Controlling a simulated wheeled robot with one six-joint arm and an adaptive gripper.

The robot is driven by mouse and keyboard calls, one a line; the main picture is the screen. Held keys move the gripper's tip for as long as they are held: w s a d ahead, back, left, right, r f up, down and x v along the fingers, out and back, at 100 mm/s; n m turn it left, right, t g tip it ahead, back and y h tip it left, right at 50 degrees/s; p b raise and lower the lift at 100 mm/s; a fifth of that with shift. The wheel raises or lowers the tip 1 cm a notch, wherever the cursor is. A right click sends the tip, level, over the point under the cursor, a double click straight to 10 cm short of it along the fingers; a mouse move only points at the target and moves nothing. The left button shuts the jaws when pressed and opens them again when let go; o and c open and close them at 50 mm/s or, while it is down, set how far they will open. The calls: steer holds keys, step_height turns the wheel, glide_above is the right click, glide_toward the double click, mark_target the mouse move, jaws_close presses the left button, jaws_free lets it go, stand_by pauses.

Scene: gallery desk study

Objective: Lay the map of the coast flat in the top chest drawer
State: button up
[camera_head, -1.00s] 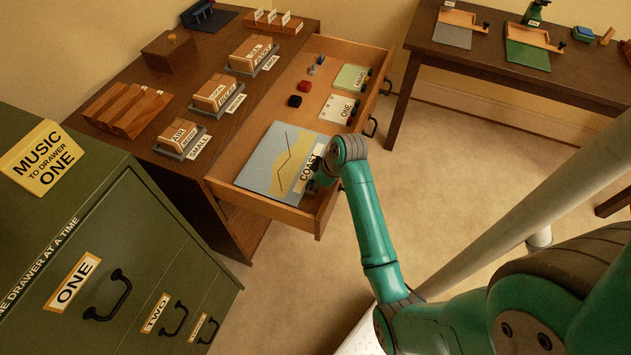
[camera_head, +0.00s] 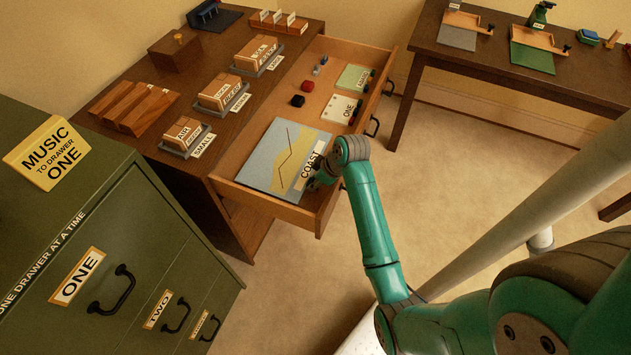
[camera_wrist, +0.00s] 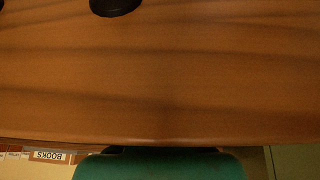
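The map of the coast (camera_head: 284,158), a blue-grey and tan sheet labelled COAST with a dark line across it, lies in the near end of an open wooden drawer (camera_head: 262,204) of the brown chest. It looks level; I cannot tell if all of it rests on the drawer bottom. My gripper (camera_head: 317,183) is at the map's right edge, by the COAST label and the drawer front. My wrist covers part of it, and its fingers are too small and dark to tell open from shut. The wrist view shows mostly a brown wooden surface (camera_wrist: 160,75).
Labelled boxes stand on the chest top (camera_head: 215,142). A green cabinet (camera_head: 150,225) stands at left, a desk (camera_head: 470,66) at back right.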

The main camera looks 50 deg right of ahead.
mark_target(316, 194)
steer(key=o, duration=0.4)
steer(key=f, duration=0.1)
steer(key=s+f, duration=0.1)
steer(key=f, duration=0.1)
steer(key=shift+s+g, duration=0.3)
steer(key=shift+s, duration=0.05)
steer(key=shift+w+r+v, duration=0.1)
steer(key=shift+w+v, duration=0.2)
steer(key=shift+v, duration=2.05)
steer(key=shift+w+r+v, duration=0.15)
steer(key=shift+w+v, duration=0.15)
steer(key=shift+v, duration=2.1)
steer(key=shift+w+r+v, duration=0.1)
steer(key=shift+w+v, duration=0.2)
steer(key=shift+v, duration=2.05)
steer(key=shift+s+a, duration=0.1)
